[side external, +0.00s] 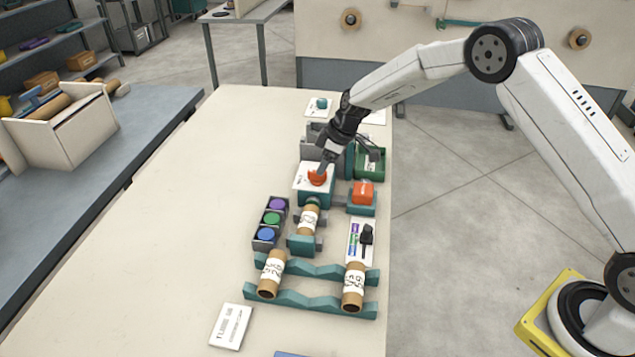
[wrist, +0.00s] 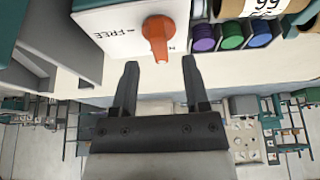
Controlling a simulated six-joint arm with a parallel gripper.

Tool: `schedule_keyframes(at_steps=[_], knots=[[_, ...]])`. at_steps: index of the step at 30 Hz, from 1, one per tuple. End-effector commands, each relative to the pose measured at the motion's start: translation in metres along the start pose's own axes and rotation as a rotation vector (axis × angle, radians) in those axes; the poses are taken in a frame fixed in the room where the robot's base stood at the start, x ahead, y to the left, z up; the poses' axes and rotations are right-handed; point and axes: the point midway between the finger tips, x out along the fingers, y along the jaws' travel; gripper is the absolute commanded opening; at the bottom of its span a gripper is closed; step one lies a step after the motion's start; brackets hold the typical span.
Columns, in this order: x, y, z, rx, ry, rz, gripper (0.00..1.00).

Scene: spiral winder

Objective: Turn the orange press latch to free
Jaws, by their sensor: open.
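The orange press latch (wrist: 158,36) is a knob with a pointer on a white plate (wrist: 110,25). The plate carries the word FREE with a dash on the left in the wrist view, and a partly hidden label by the pointer. The pointer lies away from FREE, toward the bottom edge of the plate. In the side view the latch (side external: 317,177) sits on top of a white and teal block. My gripper (wrist: 160,66) is open, its two fingers spread on either side of the pointer's tip line in the picture.
Purple, green and blue discs (side external: 272,219) sit in a dark tray beside the block. A cardboard tube (side external: 309,219) is in the winder, and two more tubes lie on a teal rack (side external: 315,300). An orange-topped teal block (side external: 363,193) stands at right. The table's left side is clear.

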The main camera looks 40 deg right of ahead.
Motion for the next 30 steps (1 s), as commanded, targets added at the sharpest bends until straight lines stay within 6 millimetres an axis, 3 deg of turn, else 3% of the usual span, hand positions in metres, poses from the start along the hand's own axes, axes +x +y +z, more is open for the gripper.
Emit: schedule_keyframes(at_steps=[9, 21, 22, 27, 30], knots=[[0.029, 0.000, 0.000, 0.001, 0.000, 0.001, 0.59], [0.035, 0.000, 0.000, 0.000, 0.001, 0.001, 0.59], [0.035, 0.000, 0.000, 0.000, 0.001, 0.001, 0.56], [0.034, 0.000, 0.000, 0.000, 0.000, 0.001, 0.02], [0.034, 0.000, 0.000, 0.000, 0.000, 0.001, 0.00]])
